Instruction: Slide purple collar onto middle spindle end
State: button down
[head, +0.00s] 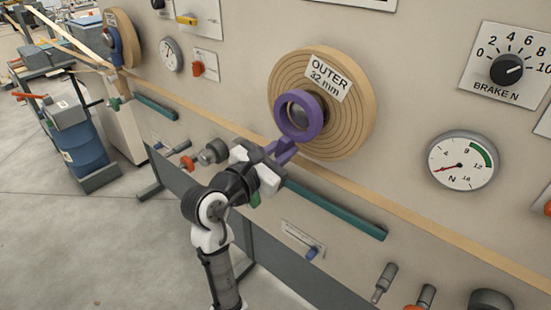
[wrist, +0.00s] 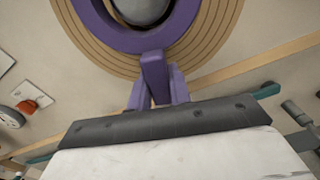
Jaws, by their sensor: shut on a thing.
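The purple collar (head: 282,118) is a thick ring with a short tab at its bottom. My gripper (head: 284,150) is shut on that tab from below. The collar stands upright in front of the round wooden disc marked OUTER 32 mm (head: 358,110). The grey spindle end (head: 299,117) shows through the ring's hole. In the wrist view, the collar (wrist: 120,38) fills the top, with the grey spindle end (wrist: 143,8) inside its opening, slightly high in the frame. I cannot tell whether the collar is around the spindle or just in front of it.
A brake dial (head: 505,69) and a pressure-style gauge (head: 462,160) are on the panel at right. A green bar (head: 335,208) runs below the disc. Another wooden disc (head: 122,38) is at far left. Grey knobs and rods project at lower right.

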aim_at(294, 142)
jog(key=shift+b+x, duration=1)
jog(key=shift+x, duration=1.05)
jog(key=shift+r+p, duration=0.1)
jog(key=shift+p, duration=0.35)
jog(key=shift+w+d, duration=0.1)
jog(key=shift+f, duration=0.25)
jog(key=c, duration=1.2)
grip_release()
jog(key=shift+o, duration=0.3)
jog(key=o, duration=0.4)
